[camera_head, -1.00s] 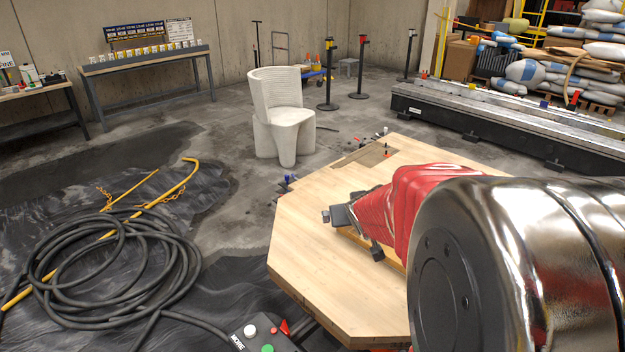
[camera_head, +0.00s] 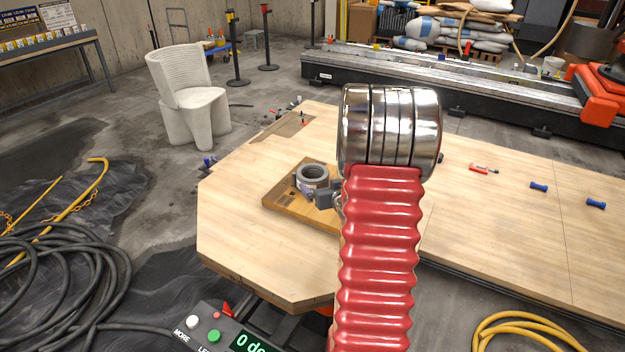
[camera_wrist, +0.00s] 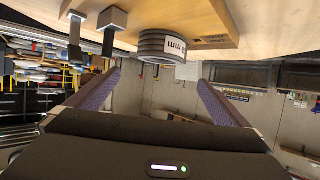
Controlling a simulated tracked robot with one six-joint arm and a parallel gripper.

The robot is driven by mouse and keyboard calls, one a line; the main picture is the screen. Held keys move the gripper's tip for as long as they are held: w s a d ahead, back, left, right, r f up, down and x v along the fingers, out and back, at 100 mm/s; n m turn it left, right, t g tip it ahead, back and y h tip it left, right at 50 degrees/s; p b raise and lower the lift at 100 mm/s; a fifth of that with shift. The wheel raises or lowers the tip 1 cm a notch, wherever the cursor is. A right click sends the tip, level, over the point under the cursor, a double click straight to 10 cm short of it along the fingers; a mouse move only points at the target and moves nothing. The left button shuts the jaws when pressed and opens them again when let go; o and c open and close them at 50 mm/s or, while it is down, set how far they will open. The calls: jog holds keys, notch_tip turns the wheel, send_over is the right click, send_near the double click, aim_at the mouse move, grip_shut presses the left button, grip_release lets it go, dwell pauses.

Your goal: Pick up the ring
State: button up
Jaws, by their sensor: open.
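The ring (camera_head: 312,174) is grey and thick. It sits on a brown wooden board (camera_head: 285,199) on the table, and a pale label shows on its near side.
The light wooden table (camera_head: 245,225) is mostly clear. Blue-handled tools (camera_head: 538,187) and a red tool (camera_head: 480,169) lie on its right part. In the wrist view, two grey blocks on dark posts (camera_wrist: 112,18) stand left of the ring. A white chair (camera_head: 188,95) stands behind.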

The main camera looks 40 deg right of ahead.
jog(key=shift+w, duration=0.1)
send_near(314, 174)
jog(key=shift+s+a+r, duration=0.15)
jog(key=shift+a+r, duration=0.35)
jog(key=shift+r, duration=0.1)
jog(key=shift+s+a+r, duration=0.15)
jog(key=shift+a+r, duration=0.4)
jog(key=shift+r, duration=0.1)
jog(key=shift+x, duration=2.6)
jog(key=shift+f, duration=0.1)
jog(key=shift+c, duration=0.4)
jog(key=c, duration=1.4)
jog(key=shift+o, duration=0.2)
